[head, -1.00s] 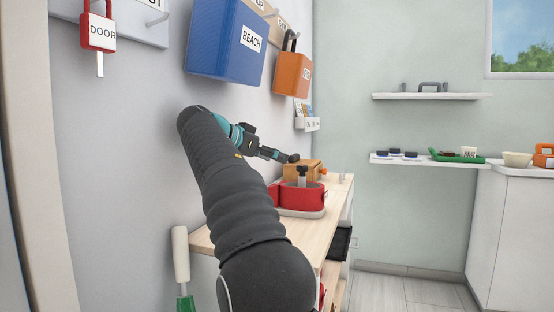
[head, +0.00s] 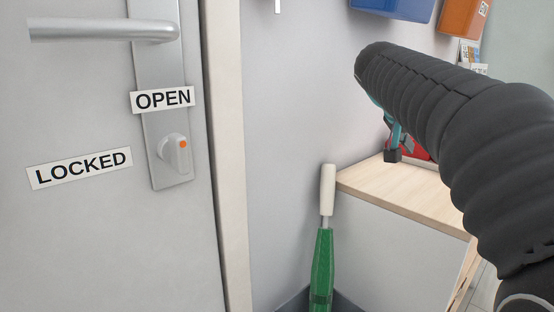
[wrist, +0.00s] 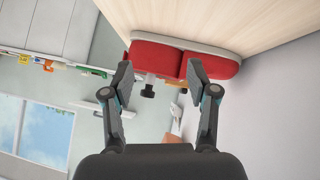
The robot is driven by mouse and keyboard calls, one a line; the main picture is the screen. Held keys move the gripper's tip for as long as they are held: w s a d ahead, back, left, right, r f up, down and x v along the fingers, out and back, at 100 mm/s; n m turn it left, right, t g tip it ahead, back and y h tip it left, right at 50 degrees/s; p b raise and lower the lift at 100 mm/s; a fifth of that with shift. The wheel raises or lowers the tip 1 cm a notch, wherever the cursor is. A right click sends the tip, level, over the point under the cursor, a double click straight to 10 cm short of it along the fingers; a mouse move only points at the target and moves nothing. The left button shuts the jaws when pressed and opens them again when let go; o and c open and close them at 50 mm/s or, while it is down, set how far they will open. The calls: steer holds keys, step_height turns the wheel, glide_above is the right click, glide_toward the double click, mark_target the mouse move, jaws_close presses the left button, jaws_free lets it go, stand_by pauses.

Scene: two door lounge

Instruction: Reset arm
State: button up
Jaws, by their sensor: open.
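My gripper (wrist: 157,82) is open in the wrist view, its two fingers apart with nothing held between them. Beyond the fingertips is a red container (wrist: 215,65) with a pale base, on the light wooden bench top (wrist: 190,15). A dark knob (wrist: 147,91) on a pale stem shows between the fingers. In the head view my arm reaches across the right side over the bench (head: 390,187). A small dark part of the gripper end shows low beside the bench top; the fingers are mostly hidden behind the arm there.
A grey door with a lever handle (head: 105,30), a lock knob (head: 174,152) and "OPEN" and "LOCKED" labels stands at left. A green umbrella-like object (head: 322,265) with a white handle stands beside the bench. Blue (head: 400,8) and orange (head: 462,14) boxes hang on the wall.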

steer(key=s+a+f+n+y, duration=0.2)
steer(key=s+a+f, duration=0.3)
steer(key=s+f, duration=0.2)
steer(key=s+a+f+n+y+p, duration=0.1)
steer(key=s+a+f+n+y, duration=0.2)
steer(key=s+a+f, duration=0.2)
steer(key=s+a+f+n+y+p, duration=0.1)
steer(key=s+a+f+n+y, duration=0.2)
steer(key=s+f, duration=0.8)
steer(key=shift+s+a+f+t, duration=0.2)
steer(key=shift+s+a+t, duration=0.2)
steer(key=shift+s+a, duration=0.7)
